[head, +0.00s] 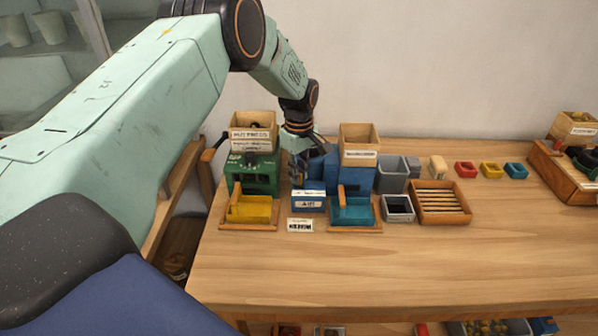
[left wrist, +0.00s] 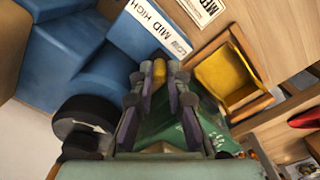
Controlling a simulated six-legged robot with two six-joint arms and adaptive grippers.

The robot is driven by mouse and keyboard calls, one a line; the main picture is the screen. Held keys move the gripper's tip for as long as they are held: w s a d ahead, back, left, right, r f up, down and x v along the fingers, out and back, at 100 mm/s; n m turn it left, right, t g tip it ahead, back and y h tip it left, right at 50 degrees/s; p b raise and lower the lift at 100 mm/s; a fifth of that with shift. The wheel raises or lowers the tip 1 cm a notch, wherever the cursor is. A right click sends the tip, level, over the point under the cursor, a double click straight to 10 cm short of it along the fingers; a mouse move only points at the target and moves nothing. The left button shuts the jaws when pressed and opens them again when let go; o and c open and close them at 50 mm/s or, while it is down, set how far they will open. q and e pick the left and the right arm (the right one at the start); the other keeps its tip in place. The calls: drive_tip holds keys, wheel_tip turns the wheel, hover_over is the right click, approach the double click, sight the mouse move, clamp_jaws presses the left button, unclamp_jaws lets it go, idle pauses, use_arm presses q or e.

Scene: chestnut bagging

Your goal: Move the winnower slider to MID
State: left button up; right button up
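The blue winnower (head: 330,170) stands at the back of the table, right of the green machine. Its white LOW-MID-HIGH label (left wrist: 158,32) shows in the left wrist view. A small yellow-orange slider knob (left wrist: 159,73) shows near the LOW end. My left gripper (left wrist: 160,80) has its dark fingers close on both sides of the knob, with no clear gap. In the head view my left gripper (head: 299,155) reaches down between the green and blue machines, partly hidden. My right gripper is not in view.
The green machine (head: 240,172) with a yellow tray (head: 250,209) stands left of the winnower. A teal tray (head: 353,211), grey bins (head: 391,175) and a slatted wooden tray (head: 440,197) are to the right. The table front (head: 400,270) is clear.

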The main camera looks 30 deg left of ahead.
use_arm(q)
drive_tip(key=shift+r, duration=0.1)
clamp_jaws()
drive_tip(key=shift+w+d, duration=0.4)
drive_tip(key=shift+d, duration=0.2)
drive_tip(key=shift+w+d, duration=0.35)
drive_tip(key=shift+d, duration=0.25)
drive_tip(key=shift+o, duration=2)
unclamp_jaws()
drive_tip(key=shift+a, duration=0.1)
drive_tip(key=shift+o, duration=0.3)
drive_tip(key=shift+s+r, duration=0.1)
drive_tip(key=shift+s, duration=0.15)
